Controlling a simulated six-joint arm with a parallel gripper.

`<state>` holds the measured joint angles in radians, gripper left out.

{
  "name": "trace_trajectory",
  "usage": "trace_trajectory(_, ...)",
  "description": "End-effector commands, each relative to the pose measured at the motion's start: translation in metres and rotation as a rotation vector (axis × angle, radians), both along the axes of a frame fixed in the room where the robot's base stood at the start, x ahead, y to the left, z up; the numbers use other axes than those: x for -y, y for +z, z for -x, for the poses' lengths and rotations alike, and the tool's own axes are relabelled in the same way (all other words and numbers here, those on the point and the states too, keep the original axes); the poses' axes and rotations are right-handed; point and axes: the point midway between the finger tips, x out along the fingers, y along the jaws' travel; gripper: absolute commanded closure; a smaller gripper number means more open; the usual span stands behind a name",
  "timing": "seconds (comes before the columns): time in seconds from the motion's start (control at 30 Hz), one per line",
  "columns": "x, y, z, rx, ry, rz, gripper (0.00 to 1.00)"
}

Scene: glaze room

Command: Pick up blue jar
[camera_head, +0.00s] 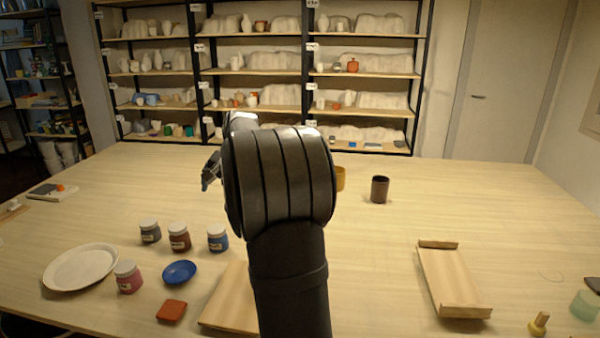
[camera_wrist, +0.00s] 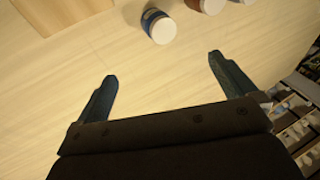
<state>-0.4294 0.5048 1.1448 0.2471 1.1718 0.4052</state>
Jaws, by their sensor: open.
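The blue jar (camera_head: 217,239) stands upright on the table, at the right end of a row of lidded jars in the head view. It has a white lid and a blue body. In the wrist view the blue jar (camera_wrist: 159,27) is at the top, seen from above, with its lid towards the camera. My gripper (camera_wrist: 162,68) is open and empty, with the jar beyond its fingertips and apart from them. In the head view my gripper (camera_head: 208,178) shows only in part behind my arm, above the table and farther back than the jar.
A grey jar (camera_head: 150,231) and a brown jar (camera_head: 179,237) stand left of the blue jar. A pink jar (camera_head: 128,277), a white plate (camera_head: 80,267), a blue dish (camera_head: 179,271) and a red-brown block (camera_head: 171,311) lie nearer. A wooden board (camera_head: 232,300) is partly hidden by my arm.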

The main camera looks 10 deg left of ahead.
Motion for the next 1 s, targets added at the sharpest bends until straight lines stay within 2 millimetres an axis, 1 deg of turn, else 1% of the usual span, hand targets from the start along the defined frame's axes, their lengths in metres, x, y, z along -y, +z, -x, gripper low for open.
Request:
trace_trajectory(0.43,0.0,0.0,0.0,0.0,0.0,0.0,0.0)
trace_trajectory(0.47,0.0,0.0,0.0,0.0,0.0,0.0,0.02)
trace_trajectory(0.5,0.0,0.0,0.0,0.0,0.0,0.0,0.1)
trace_trajectory(0.57,0.0,0.0,0.0,0.0,0.0,0.0,0.21)
trace_trajectory(0.87,-0.002,-0.002,0.001,0.0,-0.003,0.009,0.21)
trace_trajectory(0.97,-0.012,-0.009,0.007,0.006,-0.021,0.061,0.21)
trace_trajectory(1.0,-0.018,-0.013,0.011,0.012,-0.037,0.093,0.21)
